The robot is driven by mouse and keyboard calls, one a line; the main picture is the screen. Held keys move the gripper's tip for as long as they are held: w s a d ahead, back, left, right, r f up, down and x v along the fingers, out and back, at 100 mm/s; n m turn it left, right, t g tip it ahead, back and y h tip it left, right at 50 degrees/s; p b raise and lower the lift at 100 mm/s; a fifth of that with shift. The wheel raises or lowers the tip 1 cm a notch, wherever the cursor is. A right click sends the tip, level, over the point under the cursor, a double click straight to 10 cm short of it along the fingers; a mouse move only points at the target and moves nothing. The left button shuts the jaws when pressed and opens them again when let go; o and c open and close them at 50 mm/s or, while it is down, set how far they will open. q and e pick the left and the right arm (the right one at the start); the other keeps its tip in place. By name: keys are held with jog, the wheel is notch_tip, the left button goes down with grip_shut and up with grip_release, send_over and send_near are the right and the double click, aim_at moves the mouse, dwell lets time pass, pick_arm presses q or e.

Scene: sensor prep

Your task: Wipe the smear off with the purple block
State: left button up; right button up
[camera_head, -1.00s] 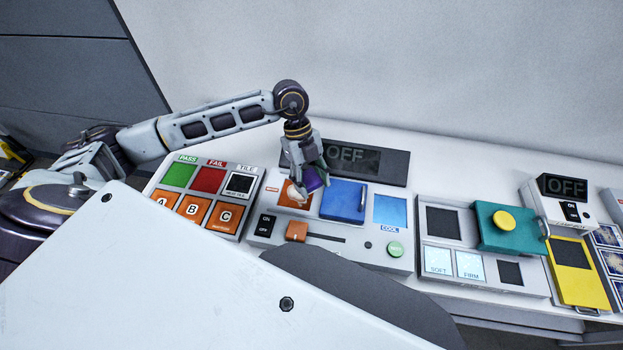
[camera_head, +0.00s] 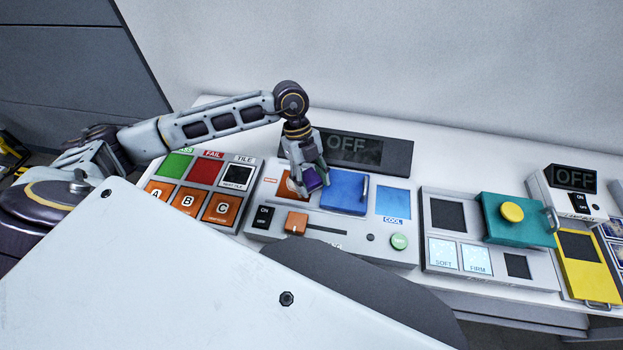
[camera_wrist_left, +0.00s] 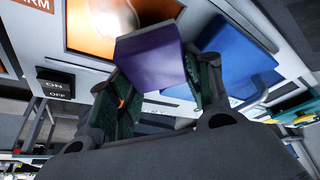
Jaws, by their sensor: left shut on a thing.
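My left gripper (camera_head: 310,187) is shut on the purple block (camera_head: 313,179), over the orange warm pad (camera_head: 287,187) of the middle panel. In the left wrist view the purple block (camera_wrist_left: 151,58) sits between the green-lined fingers of my left gripper (camera_wrist_left: 160,85). The orange pad (camera_wrist_left: 90,42) lies behind it and has a pale, brownish smear (camera_wrist_left: 117,16) on it. The block overlaps the pad's edge in that view; I cannot tell whether it touches the pad. My right gripper is not in view.
A blue lid with a handle (camera_head: 344,191) is close to the right of the gripper. A dark OFF display (camera_head: 362,152) stands behind. A panel with A, B, C tiles (camera_head: 241,187) is at left; a teal box with a yellow button (camera_head: 519,219) is at right.

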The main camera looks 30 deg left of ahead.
pick_arm(q)
jog(key=shift+f, duration=0.2)
dwell(0.6)
jog(key=shift+a, duration=0.15)
jog(key=shift+s+a, duration=0.25)
jog(key=shift+a, duration=0.6)
jog(key=shift+s+a, duration=0.25)
jog(key=shift+a, duration=0.55)
jog(key=shift+s+a+f, duration=0.1)
jog(key=shift+s+a, duration=0.2)
jog(key=shift+a, duration=0.65)
jog(key=shift+s+a+f, duration=0.1)
jog(key=shift+s+a, duration=0.15)
jog(key=shift+a, duration=0.65)
jog(key=shift+r, duration=0.15)
jog(key=shift+d, duration=0.15)
jog(key=shift+w+d+r+p, duration=0.1)
jog(key=shift+w+d, duration=0.1)
jog(key=shift+d, duration=0.4)
jog(key=shift+w+d+p, duration=0.1)
jog(key=shift+w+d, duration=0.1)
jog(key=shift+d, duration=0.35)
jog(key=shift+w+d+r+p, duration=0.1)
jog(key=shift+w+d, duration=0.1)
jog(key=shift+d, duration=0.4)
